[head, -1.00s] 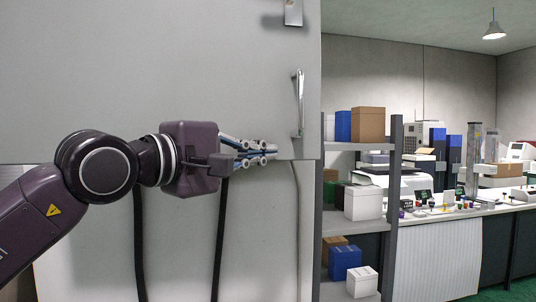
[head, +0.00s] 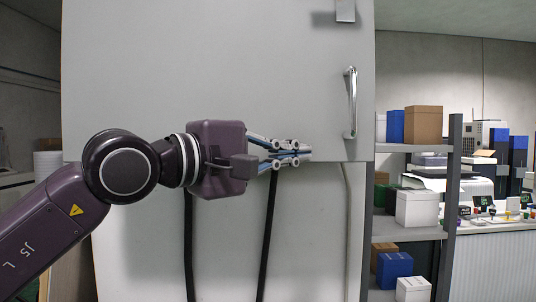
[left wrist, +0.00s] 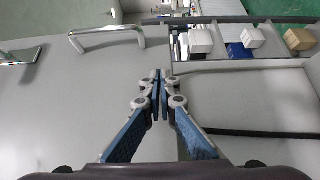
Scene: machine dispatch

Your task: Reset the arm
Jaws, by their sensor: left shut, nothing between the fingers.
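My left gripper (head: 305,152) shows in the middle of the head view, in front of a large grey cabinet (head: 215,80). Its fingers are shut together with nothing between them, pointing right. In the left wrist view the closed fingertips (left wrist: 159,76) meet at the middle of the picture. A metal door handle (head: 351,102) stands to the right of and above the fingertips; it also shows in the left wrist view (left wrist: 106,32), apart from the fingers. The cabinet's upper door looks shut. My right gripper is not in view.
A shelf rack (head: 452,180) with boxes, such as a white box (head: 417,208) and a brown box (head: 424,124), stands right of the cabinet. Farther right is a bench (head: 495,226) with lab equipment. Black cables (head: 268,230) hang in front of the lower cabinet.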

